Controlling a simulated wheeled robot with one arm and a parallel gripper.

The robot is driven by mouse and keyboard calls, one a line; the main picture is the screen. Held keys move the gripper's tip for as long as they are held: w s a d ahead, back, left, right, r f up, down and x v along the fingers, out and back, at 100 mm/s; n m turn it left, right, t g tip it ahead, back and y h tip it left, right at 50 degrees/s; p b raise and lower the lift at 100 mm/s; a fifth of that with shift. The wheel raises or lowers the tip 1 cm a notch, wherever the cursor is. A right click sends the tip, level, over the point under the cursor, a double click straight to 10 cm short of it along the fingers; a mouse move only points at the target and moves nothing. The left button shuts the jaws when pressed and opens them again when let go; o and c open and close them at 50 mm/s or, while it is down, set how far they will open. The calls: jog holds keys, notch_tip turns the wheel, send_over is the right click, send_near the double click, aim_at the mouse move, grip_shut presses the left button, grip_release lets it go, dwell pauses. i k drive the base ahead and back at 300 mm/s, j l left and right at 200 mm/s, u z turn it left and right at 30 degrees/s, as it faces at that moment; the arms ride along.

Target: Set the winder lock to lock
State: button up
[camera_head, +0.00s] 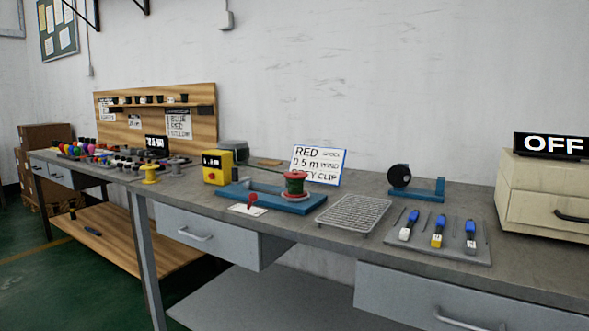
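A blue base (262,193) on the grey workbench carries a red spool (295,184); it looks like the winder. A small red lever (252,200) stands on a white plate (244,209) at the base's front edge. This may be the winder lock; its markings are too small to read, so I cannot tell its setting. A yellow box with a dark display (217,167) stands just left of the base. My gripper is not in view.
A wire rack (353,214) lies right of the base, then a grey tray with several blue-ended tools (462,246). A written sign (318,165) stands behind the spool. A yellow spool (149,173) stands at left. A cream cabinet with an OFF display (550,146) is far right.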

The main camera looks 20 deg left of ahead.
aim_at(253, 197)
jog(key=u, duration=1.5)
